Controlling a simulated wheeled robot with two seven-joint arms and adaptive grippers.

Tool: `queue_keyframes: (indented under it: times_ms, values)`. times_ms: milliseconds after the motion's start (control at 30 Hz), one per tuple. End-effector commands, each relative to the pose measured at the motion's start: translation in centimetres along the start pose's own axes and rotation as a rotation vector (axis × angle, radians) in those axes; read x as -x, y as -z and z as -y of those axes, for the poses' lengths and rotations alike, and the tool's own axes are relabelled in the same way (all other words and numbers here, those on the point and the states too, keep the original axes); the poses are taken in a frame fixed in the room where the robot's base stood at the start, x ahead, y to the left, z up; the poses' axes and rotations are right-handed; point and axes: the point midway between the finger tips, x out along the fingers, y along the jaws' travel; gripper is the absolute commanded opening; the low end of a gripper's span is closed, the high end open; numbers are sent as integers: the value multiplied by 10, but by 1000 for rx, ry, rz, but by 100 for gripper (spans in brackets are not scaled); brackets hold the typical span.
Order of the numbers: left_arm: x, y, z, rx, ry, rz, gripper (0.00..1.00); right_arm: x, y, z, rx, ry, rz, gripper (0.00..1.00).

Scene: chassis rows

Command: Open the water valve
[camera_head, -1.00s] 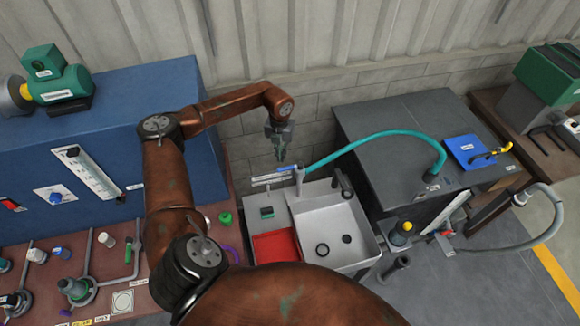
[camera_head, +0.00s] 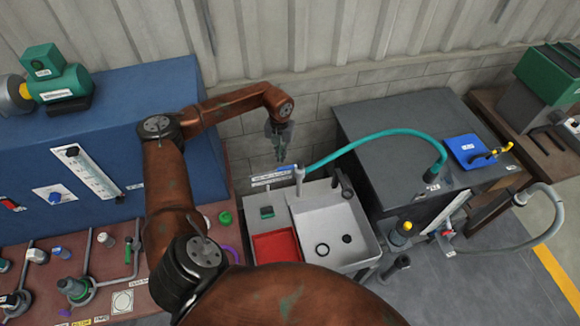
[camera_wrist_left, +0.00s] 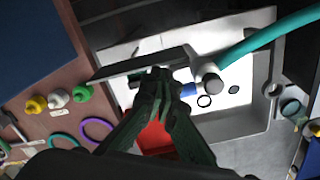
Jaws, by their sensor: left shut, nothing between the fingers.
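A grey standpipe (camera_head: 299,180) stands at the back of the light grey sink (camera_head: 318,212), with a teal hose (camera_head: 380,135) joined to its top. A small blue lever (camera_head: 287,168), which looks like the water valve's handle, sticks out left of the pipe. My left gripper (camera_head: 281,157) points down just above and behind the blue lever, shut and empty. In the left wrist view, its fingertips (camera_wrist_left: 156,73) come together beside the blue lever (camera_wrist_left: 188,90), which they partly hide. I cannot tell whether they touch it. My right gripper is not in view.
A red tray (camera_head: 275,246) lies left of the basin. A dark grey cabinet (camera_head: 400,115) stands right of the sink, a blue cabinet (camera_head: 110,120) to the left. The wall (camera_head: 290,115) is close behind my gripper.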

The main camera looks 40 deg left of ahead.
Motion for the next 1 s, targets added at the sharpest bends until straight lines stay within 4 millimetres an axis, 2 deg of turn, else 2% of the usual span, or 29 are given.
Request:
queue_keyframes:
  times_ms: [500, 1000]
  values:
    - [-31, 0, 0, 0, 0, -1, 0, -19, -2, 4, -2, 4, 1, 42]
    - [-31, 6, 3, -2, -1, -1, 0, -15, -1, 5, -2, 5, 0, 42]
